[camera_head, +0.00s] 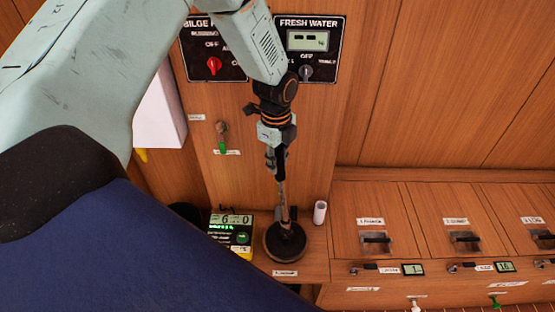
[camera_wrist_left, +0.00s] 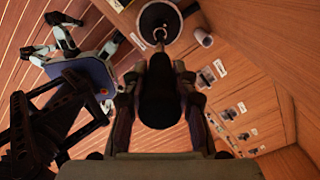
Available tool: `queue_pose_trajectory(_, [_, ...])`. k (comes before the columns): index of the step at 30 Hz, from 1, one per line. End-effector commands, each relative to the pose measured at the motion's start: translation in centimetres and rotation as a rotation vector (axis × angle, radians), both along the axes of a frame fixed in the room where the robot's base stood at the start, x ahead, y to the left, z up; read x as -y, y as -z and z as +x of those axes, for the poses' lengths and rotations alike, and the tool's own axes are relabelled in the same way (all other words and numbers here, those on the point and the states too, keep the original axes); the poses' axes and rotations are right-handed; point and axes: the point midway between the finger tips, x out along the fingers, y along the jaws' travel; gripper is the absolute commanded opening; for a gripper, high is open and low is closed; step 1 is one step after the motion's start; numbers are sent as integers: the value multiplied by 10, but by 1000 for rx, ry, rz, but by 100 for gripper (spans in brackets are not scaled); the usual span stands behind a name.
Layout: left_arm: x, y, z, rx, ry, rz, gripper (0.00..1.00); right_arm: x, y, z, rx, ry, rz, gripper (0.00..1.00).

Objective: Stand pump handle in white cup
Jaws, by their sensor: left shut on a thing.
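The pump handle (camera_head: 281,182) has a dark grip and a thin metal rod pointing down. My left gripper (camera_head: 277,158) is shut on its dark grip, which fills the space between the fingers in the left wrist view (camera_wrist_left: 160,95). The rod's lower end meets a round black base (camera_head: 285,242) in the picture; I cannot tell whether it is seated in it or just above it. The small white cup (camera_head: 319,212) stands upright just right of the base, apart from the handle. It also shows in the left wrist view (camera_wrist_left: 203,38). My right gripper is not identifiable.
A counter box with a green display (camera_head: 231,229) stands close left of the base. Wooden lids with latches (camera_head: 375,238) lie to the right. Switch panels (camera_head: 309,48) and a small green-tipped key-like item (camera_head: 222,135) are on the wall behind. A white box (camera_head: 160,110) is at left.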

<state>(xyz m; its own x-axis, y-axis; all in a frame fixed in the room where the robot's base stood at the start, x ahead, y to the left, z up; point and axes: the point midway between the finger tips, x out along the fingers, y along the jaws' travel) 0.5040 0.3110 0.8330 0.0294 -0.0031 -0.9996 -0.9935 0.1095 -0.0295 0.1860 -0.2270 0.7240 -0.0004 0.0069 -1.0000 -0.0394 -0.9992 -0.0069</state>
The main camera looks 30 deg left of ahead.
Motion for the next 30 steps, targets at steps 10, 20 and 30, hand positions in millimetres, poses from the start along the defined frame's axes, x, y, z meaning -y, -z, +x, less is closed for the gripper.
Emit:
queue_pose_trajectory(10, [0, -21, 0, 1, -2, -1, 0, 0, -18, 0, 0, 0, 0, 54])
queue_pose_trajectory(20, [0, -38, 0, 1, -1, 0, 0, 0, -33, 0, 0, 0, 0, 54])
queue_pose_trajectory(30, [0, -47, 0, 1, -1, 0, 0, 0, -41, 0, 0, 0, 0, 54])
